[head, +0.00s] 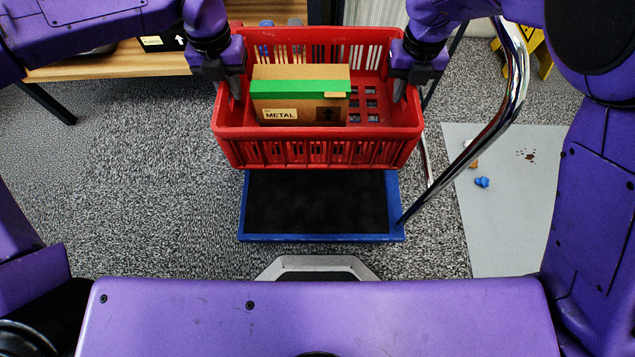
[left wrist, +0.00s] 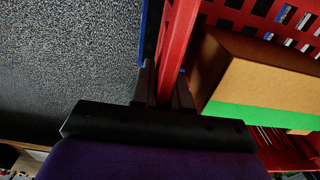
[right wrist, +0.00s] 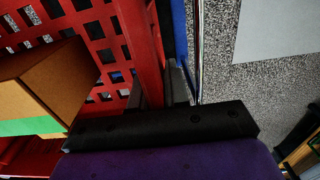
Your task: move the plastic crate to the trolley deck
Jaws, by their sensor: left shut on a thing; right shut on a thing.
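The red plastic crate (head: 318,152) is in the middle of the head view, above the far part of the trolley deck. It looks roughly level; I cannot tell whether it touches the deck. The trolley deck (head: 246,215) has a blue rim and a black top, and its near part is bare. My left gripper (head: 234,85) is shut on the crate's left wall, which also shows in the left wrist view (left wrist: 178,50). My right gripper (head: 401,88) is shut on its right wall, seen in the right wrist view (right wrist: 140,45).
A chrome trolley handle (head: 505,105) curves up on the right, close to my right arm. A wooden table (head: 120,65) stands at the back left. A grey mat (head: 520,220) with a small blue item (head: 482,182) lies at right. Carpet at left is clear.

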